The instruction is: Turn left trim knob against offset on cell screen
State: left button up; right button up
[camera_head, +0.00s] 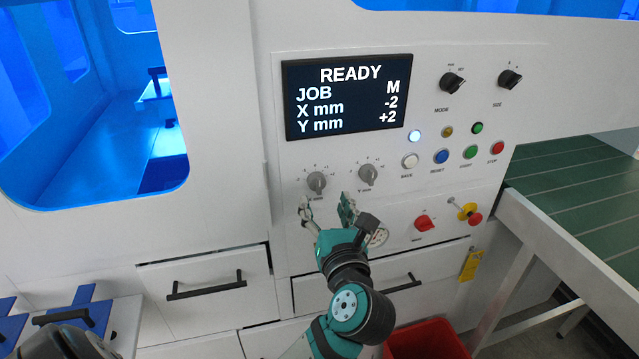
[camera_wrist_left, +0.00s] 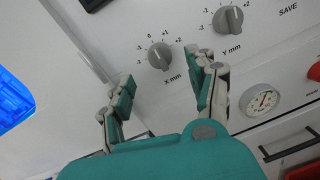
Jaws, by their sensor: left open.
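The cell screen (camera_head: 347,96) reads READY, JOB M, X mm -2 and Y mm +2. Below it are two grey trim knobs. The left trim knob (camera_head: 316,181) is labelled X mm in the left wrist view (camera_wrist_left: 160,56). The right knob (camera_head: 368,174) is labelled Y mm in the left wrist view (camera_wrist_left: 228,19). My left gripper (camera_head: 325,207) is open in front of the panel, just below the left knob. In the left wrist view its fingers (camera_wrist_left: 164,97) are spread, with the left knob beyond the gap between them, apart from both. My right gripper is not clearly visible.
A pressure gauge (camera_wrist_left: 259,99) is close by the right finger. Drawers with black handles (camera_head: 207,287) are below. A green conveyor (camera_head: 585,190) is at right.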

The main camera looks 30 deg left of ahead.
aim_at(320, 188)
pick_arm(q)
jog(key=x, duration=0.6)
jog(key=shift+p, duration=0.4)
pick_arm(e)
jog(key=shift+d+r, duration=0.4)
jog(key=shift+r, duration=0.15)
pick_arm(q)
jog(key=shift+c, duration=0.4)
jog(key=shift+f, duration=0.1)
jog(key=c, duration=1.1)
jog(key=shift+o, duration=0.2)
jog(key=shift+m+p, duration=0.3)
jog(key=shift+p, duration=0.35)
jog(key=m+p, duration=0.4)
jog(key=p, duration=0.2)
jog(key=m+p, duration=0.4)
jog(key=p, duration=0.2)
jog(key=m+g+p, duration=0.1)
jog(key=m+p, duration=0.3)
jog(key=p, duration=0.2)
jog(key=shift+d+r, duration=0.1)
jog(key=shift+r, duration=0.2)
jog(key=shift+f+m+p, duration=0.2)
jog(key=shift+m+p, duration=1.2)
jog(key=shift+p, duration=0.2)
pick_arm(e)
notch_tip(320, 188, up, 22)
jog(key=shift+r, duration=0.25)
